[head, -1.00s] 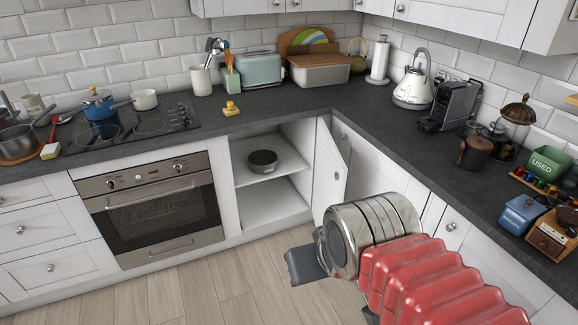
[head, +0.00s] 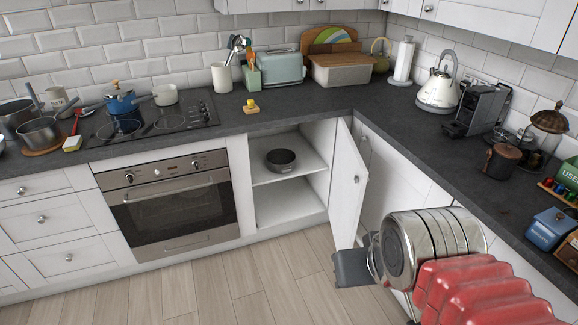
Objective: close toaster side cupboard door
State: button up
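The cupboard door (head: 348,185) is white with a small round knob and stands wide open, swung out from the corner cupboard. The open cupboard (head: 286,212) has a shelf, with a dark round pan (head: 281,160) on it. The toaster (head: 274,68) is pale green and stands on the worktop above. My gripper (head: 352,268) is low in front of the door's lower edge; its dark finger part shows beside my metal wrist. I cannot tell whether it touches the door, and its fingertips are not clear enough to show open or shut.
The oven (head: 170,203) is left of the open cupboard. The wooden floor (head: 235,288) in front is clear. The dark worktop (head: 330,104) runs along both walls.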

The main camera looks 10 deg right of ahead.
aim_at(346, 197)
jog(key=i, duration=1)
jog(key=k, duration=1.3)
jog(key=z, duration=0.55)
jog(key=i, duration=1.35)
jog(key=u, duration=0.05)
